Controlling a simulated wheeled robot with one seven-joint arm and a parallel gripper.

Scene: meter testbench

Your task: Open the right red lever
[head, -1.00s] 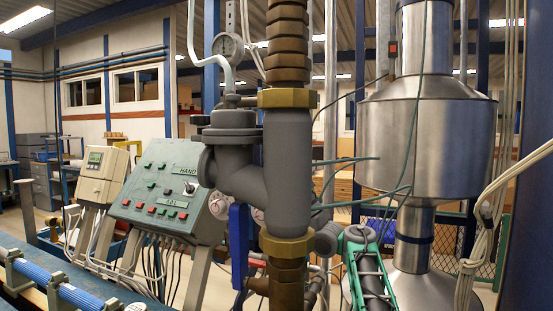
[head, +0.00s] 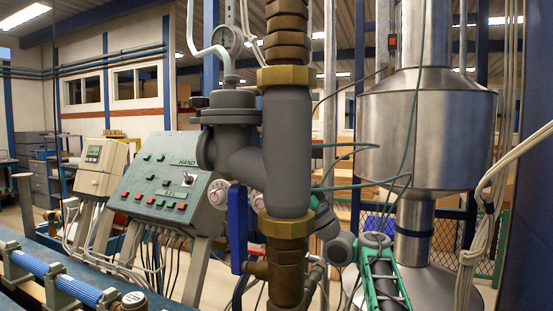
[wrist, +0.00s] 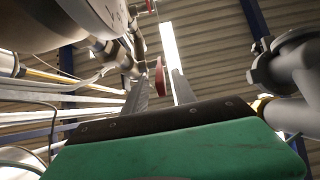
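A red lever (wrist: 160,78) shows in the wrist view, narrow and roughly edge-on, in the gap between the fingers of my gripper (wrist: 157,84). My gripper is open, with one finger on each side of the lever. I cannot tell whether either finger touches it. A second red handle (wrist: 151,6) shows at the top edge of the wrist view. I cannot tell which of the two is the right lever. In the head view my green arm (head: 383,278) reaches behind the thick pipe; my gripper and the red levers are hidden there.
A thick grey and brass valve pipe (head: 286,150) stands close in front, with a blue lever (head: 238,228) beside it. A control panel (head: 165,185) is at left and a steel vessel (head: 425,135) at right. In the wrist view, grey pipework (wrist: 295,65) is close on the right.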

